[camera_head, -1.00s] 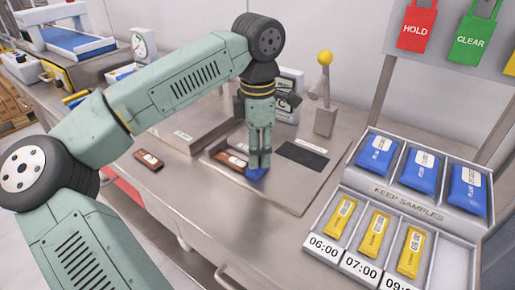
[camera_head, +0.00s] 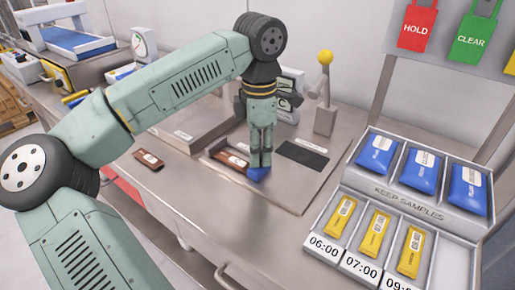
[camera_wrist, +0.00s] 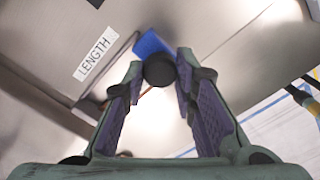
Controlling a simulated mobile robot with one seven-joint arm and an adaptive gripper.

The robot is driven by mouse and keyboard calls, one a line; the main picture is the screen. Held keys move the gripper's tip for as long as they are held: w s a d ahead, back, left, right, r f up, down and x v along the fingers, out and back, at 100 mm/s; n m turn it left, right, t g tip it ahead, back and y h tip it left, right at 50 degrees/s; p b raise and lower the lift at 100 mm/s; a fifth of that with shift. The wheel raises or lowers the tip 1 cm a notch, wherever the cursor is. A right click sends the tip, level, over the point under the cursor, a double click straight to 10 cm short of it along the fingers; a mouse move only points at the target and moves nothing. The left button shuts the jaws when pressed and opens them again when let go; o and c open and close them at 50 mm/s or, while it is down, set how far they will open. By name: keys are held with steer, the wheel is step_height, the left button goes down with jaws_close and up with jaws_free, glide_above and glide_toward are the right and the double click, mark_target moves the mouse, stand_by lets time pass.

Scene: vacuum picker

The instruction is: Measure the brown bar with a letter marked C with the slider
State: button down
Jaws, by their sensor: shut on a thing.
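The blue slider (camera_head: 257,174) with a black round knob (camera_wrist: 159,70) sits on the length gauge plate (camera_head: 290,185). My gripper (camera_head: 261,163) points down and is shut on the slider's knob; the wrist view shows the knob between the fingertips and blue slider (camera_wrist: 151,42) beyond it. A brown bar (camera_head: 228,157) with a white label lies on the gauge, left of the slider. Its right end is hidden by my fingers, so I cannot tell whether the slider touches it. The letter on its label is too small to read.
Another brown bar (camera_head: 149,160) lies on the bench at left. A display (camera_head: 287,104) showing a C stands behind my gripper, beside a yellow-knobbed lever (camera_head: 325,58). A rack (camera_head: 345,180) of blue and yellow packets stands at right. The front bench is clear.

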steer(key=s+d, duration=0.1)
steer(key=s+d+b, duration=0.1)
steer(key=d, duration=0.1)
steer(key=c, duration=1.3)
jaws_free()
steer(key=shift+s, duration=0.1)
step_height(320, 180, up, 12)
